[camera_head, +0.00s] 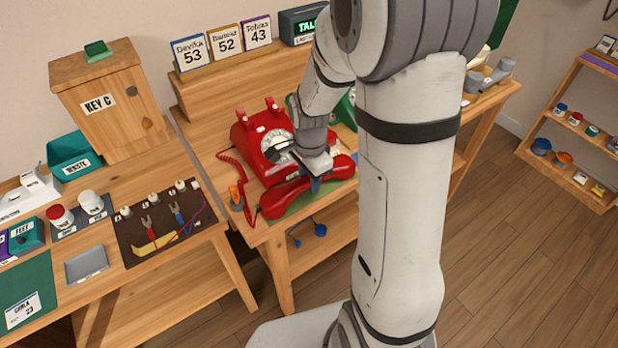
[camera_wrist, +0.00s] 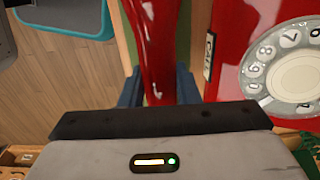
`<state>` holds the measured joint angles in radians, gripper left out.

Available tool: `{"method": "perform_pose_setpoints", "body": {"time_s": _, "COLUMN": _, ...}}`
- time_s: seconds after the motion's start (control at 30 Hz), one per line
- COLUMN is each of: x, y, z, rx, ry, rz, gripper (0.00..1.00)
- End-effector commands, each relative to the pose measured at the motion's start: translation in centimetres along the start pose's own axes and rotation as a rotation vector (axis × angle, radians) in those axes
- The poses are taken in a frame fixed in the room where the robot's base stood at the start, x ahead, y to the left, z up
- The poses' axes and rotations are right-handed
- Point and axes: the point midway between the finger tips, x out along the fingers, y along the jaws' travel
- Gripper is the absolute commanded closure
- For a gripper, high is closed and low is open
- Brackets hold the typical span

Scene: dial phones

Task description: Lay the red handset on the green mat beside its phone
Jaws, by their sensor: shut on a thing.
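The red phone (camera_head: 254,146) stands on the wooden bench, its white dial facing up; the dial also shows at the right of the wrist view (camera_wrist: 290,75). The red handset (camera_head: 282,199) lies low in front of the phone, over the green mat (camera_head: 338,190), most of which is hidden. My gripper (camera_head: 314,186) is shut on the handset's grip, which runs between the blue fingers in the wrist view (camera_wrist: 158,60). I cannot tell whether the handset touches the mat.
A red coiled cord (camera_head: 236,170) runs along the phone's left side. A small orange-handled item (camera_head: 236,196) stands at the bench's left. A green phone (camera_head: 343,110) is partly hidden behind my arm. The left table holds a brown tool mat (camera_head: 150,232).

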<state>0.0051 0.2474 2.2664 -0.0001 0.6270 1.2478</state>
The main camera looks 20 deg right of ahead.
Motion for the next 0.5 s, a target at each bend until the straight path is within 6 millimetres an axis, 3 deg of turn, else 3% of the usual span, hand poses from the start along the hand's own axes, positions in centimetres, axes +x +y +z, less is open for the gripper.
{"method": "perform_pose_setpoints", "body": {"time_s": 0.3, "x": 0.08, "y": 0.03, "z": -0.03, "rx": 0.001, "ry": 0.000, "rz": 0.001, "gripper": 0.49}}
{"method": "perform_pose_setpoints", "body": {"time_s": 0.5, "x": 0.03, "y": 0.03, "z": -0.05, "rx": 0.001, "ry": 0.000, "rz": 0.000, "gripper": 0.49}}
